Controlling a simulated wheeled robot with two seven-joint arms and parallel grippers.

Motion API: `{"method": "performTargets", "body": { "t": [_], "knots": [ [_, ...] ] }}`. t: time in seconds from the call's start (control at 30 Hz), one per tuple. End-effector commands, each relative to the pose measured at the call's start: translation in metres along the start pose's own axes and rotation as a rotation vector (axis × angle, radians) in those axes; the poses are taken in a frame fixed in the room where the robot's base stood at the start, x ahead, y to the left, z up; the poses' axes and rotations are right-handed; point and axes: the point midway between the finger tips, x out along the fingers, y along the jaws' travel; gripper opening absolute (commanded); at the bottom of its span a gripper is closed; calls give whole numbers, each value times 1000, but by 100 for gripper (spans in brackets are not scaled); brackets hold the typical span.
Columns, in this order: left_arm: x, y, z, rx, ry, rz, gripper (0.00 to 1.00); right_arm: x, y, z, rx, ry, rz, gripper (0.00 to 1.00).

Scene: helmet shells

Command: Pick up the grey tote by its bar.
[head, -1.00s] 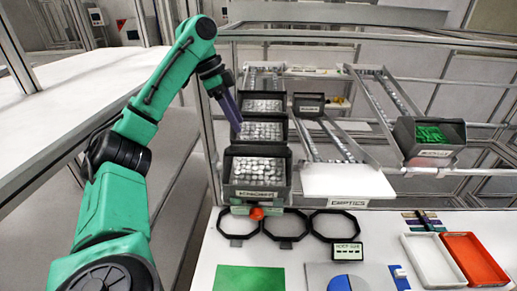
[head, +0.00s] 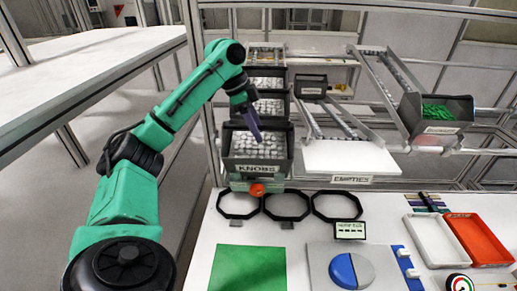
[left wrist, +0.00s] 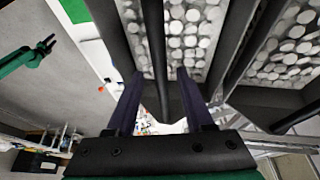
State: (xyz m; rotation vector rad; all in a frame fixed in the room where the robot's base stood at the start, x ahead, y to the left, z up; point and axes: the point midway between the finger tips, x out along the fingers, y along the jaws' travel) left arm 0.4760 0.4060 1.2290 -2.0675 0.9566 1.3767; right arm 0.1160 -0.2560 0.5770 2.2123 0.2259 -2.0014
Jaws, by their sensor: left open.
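Several dark grey totes full of pale round knobs stand in a row on the left lane; the front one (head: 257,166) is labelled KNOBS. Two knob-filled totes show in the left wrist view, one tote's knobs (left wrist: 190,40) nearer the middle. My left gripper (head: 258,137), with purple fingers, points down over the front totes. In the left wrist view it is open (left wrist: 160,76), and a dark bar (left wrist: 157,50) runs between its fingers with gaps showing on both sides. A small green arm with a dark gripper (left wrist: 47,43), seemingly my right, shows there; its jaws are too small to read.
A dark tote of green pieces (head: 436,113) sits on the right lane. A small dark tote (head: 310,86) stands on the middle lane above a white board (head: 350,156). The bench in front holds black rings (head: 286,205), a green mat (head: 248,270) and trays (head: 478,238).

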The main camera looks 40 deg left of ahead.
Motion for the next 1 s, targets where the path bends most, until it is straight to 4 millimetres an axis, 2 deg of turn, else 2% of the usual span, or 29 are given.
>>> {"method": "performTargets", "body": {
  "t": [0.77, 0.8, 0.93, 1.0],
  "knots": [
    [4, 0, 2, -1, 0, -1, 52, 0, 6, 5, -5, -8, 7, 50],
    [4, 0, 2, -1, 0, -1, 48, 0, 6, 5, -5, -8, 7, 50],
    [4, 0, 2, -1, 0, -1, 0, 0, 6, 5, -4, -9, 7, 50],
    [4, 0, 2, -1, 0, -1, 0, 0, 6, 5, -4, -9, 7, 50]
  ]
}}
